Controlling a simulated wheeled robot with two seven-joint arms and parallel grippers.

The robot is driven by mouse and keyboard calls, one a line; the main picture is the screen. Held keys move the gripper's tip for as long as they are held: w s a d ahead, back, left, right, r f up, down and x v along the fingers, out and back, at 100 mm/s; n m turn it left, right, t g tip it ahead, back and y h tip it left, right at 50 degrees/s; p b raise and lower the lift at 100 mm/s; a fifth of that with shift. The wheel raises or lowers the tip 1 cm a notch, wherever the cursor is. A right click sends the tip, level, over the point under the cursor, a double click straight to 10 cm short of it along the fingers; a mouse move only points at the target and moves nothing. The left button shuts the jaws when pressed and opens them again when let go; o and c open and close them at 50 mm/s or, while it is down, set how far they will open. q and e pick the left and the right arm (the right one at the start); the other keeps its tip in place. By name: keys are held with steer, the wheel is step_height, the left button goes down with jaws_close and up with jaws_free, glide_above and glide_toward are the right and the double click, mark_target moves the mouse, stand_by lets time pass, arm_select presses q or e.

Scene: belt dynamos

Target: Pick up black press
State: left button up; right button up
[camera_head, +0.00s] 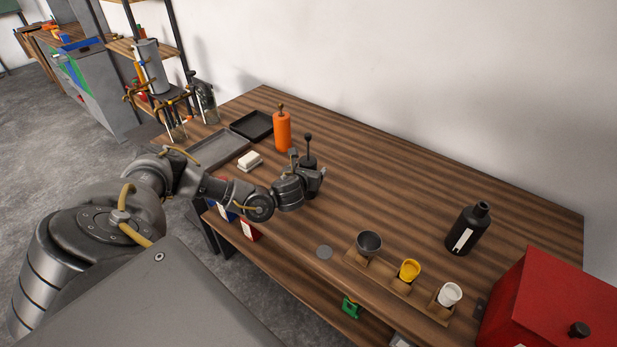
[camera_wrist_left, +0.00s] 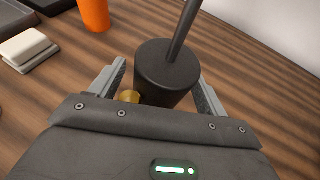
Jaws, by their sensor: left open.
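The black press (camera_head: 308,160) stands upright on the wooden table, with a thin rod and round knob rising from its dark cylindrical body. My left gripper (camera_head: 312,178) is low at the press, partly hiding its body in the head view. In the left wrist view, the press (camera_wrist_left: 168,68) is between the two grey fingers of my left gripper (camera_wrist_left: 162,84). The fingers are open, one on each side of it. I cannot tell whether either finger touches it. A small brass-coloured part (camera_wrist_left: 129,96) shows beside its base. My right gripper is not in view.
An orange cylinder (camera_head: 283,132) stands just behind the press. A white block (camera_head: 249,161) and dark trays (camera_head: 252,125) lie to the left. A wooden holder with cups (camera_head: 400,286), a black bottle (camera_head: 467,229) and a red box (camera_head: 555,300) are at the right. The table's middle is clear.

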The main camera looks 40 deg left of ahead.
mark_target(308, 160)
arm_select(q)
steer(key=c, duration=1.5)
steer(key=shift+r, duration=0.15)
steer(key=shift+r+p, duration=0.6)
step_height(308, 160, up, 2)
steer(key=shift+r+p, duration=0.2)
steer(key=shift+p, duration=0.85)
steer(key=shift+s+d+r+p, duration=0.1)
steer(key=shift+s+r+p, duration=0.8)
steer(key=shift+s+r, duration=1)
steer(key=shift+s+r+p, duration=0.85)
steer(key=shift+s+r, duration=0.3)
steer(key=shift+s, duration=1.6)
steer(key=shift+s+d+r+p, duration=0.1)
steer(key=shift+s+r+p, duration=0.8)
steer(key=shift+s+r, duration=1)
